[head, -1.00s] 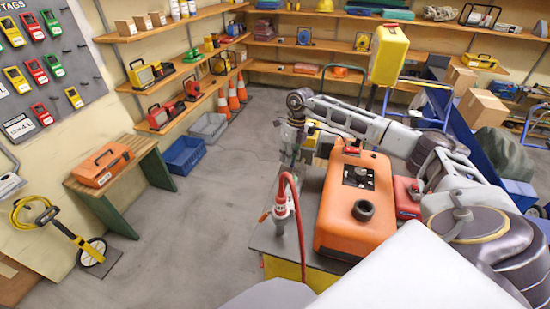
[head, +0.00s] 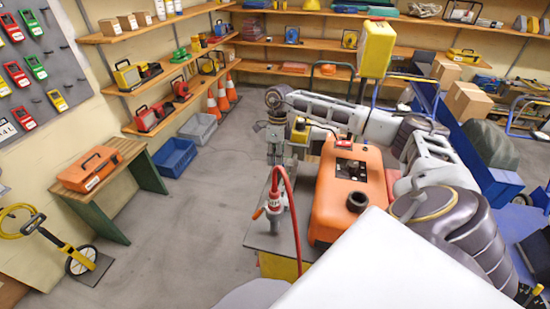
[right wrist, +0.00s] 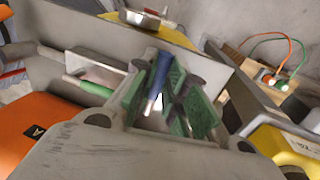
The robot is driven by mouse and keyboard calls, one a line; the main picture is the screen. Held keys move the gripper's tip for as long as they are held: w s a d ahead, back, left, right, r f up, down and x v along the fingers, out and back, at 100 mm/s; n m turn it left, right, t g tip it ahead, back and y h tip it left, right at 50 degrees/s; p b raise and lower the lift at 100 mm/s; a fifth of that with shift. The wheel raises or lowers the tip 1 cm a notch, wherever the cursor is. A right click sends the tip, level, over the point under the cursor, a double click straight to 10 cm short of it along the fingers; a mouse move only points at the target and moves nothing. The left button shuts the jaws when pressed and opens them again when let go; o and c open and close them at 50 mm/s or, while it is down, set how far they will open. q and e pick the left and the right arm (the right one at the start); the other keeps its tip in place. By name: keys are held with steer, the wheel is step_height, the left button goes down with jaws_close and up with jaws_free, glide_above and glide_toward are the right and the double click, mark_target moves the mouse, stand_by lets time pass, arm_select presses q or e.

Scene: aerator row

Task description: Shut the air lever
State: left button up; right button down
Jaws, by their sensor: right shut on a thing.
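A blue lever handle (right wrist: 157,80) shows in the right wrist view between the green-padded fingers of my right gripper (right wrist: 168,100). The fingers are closed on it, and its lower end is partly hidden. In the head view my right gripper (head: 276,150) points down at the far left edge of the bench, beside the orange machine (head: 345,195). The lever cannot be made out in the head view. My left gripper is not in view.
A red hose (head: 290,185) rises from a fitting with an orange handle (head: 260,212) on the grey bench top (head: 262,243). In the right wrist view a green-handled bar (right wrist: 88,92) lies left of the fingers. Open floor (head: 190,230) lies left of the bench.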

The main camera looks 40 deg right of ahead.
steer(key=shift+r, duration=0.1)
steer(key=c, duration=1.5)
jaws_free()
steer(key=shift+o, duration=0.2)
step_height(320, 180, up, 12)
steer(key=w+d, duration=0.1)
steer(key=d, duration=0.1)
steer(key=shift+w, duration=0.2)
